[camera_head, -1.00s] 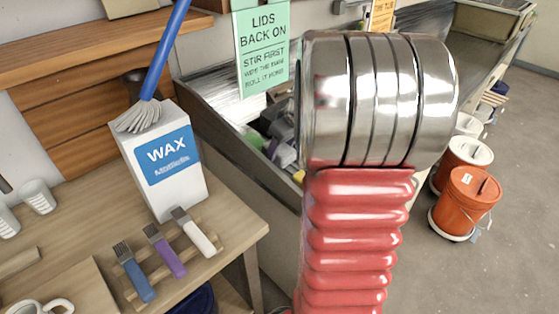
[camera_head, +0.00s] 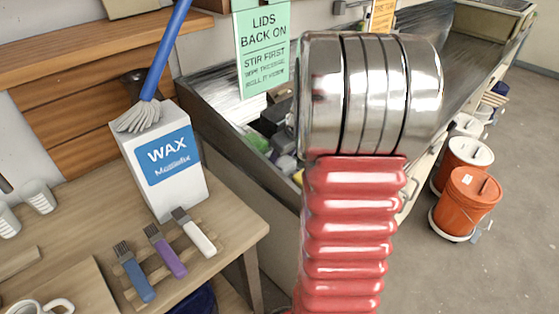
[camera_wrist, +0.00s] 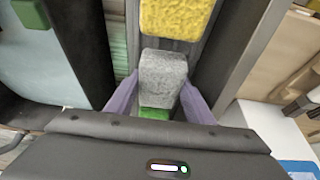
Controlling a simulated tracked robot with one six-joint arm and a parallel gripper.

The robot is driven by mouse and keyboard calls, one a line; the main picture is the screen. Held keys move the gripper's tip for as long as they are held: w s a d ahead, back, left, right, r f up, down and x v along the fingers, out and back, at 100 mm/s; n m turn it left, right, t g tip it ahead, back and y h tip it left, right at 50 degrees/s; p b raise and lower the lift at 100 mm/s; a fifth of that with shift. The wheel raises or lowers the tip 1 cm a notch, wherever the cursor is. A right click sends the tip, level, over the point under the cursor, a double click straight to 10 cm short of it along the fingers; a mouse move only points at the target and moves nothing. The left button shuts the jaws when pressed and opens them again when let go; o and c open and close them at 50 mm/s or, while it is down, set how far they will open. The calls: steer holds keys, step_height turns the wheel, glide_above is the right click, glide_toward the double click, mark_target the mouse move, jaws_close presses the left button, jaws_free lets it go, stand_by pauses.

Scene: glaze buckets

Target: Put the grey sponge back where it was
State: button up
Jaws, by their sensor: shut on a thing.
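The grey sponge (camera_wrist: 162,70) is a light block in the middle of the wrist view. My gripper (camera_wrist: 156,94) has a purple finger on each side of it and is shut on it. A yellow sponge (camera_wrist: 178,16) lies just beyond the grey sponge in a dark, narrow trough. A green piece (camera_wrist: 154,114) shows just below the grey sponge, partly hidden by my gripper's body. I cannot tell whether the grey sponge touches the trough floor. In the head view my own arm covers much of the trough.
In the head view a grey trough (camera_head: 212,110) runs beside the wooden table (camera_head: 236,222). A green sign (camera_head: 264,50) hangs behind the trough. Orange buckets (camera_head: 466,204) stand on the floor at right.

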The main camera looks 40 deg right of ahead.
steer(key=o, duration=0.6)
steer(key=shift+o, duration=0.2)
steer(key=v, duration=1.2)
steer(key=s+a, duration=0.4)
steer(key=a, duration=0.6)
steer(key=s+a+r, duration=0.1)
steer(key=s+a, duration=0.2)
steer(key=a, duration=0.8)
steer(key=s+a+t, duration=0.1)
steer(key=s+a, duration=0.3)
steer(key=a, duration=0.7)
steer(key=shift+s, duration=0.3)
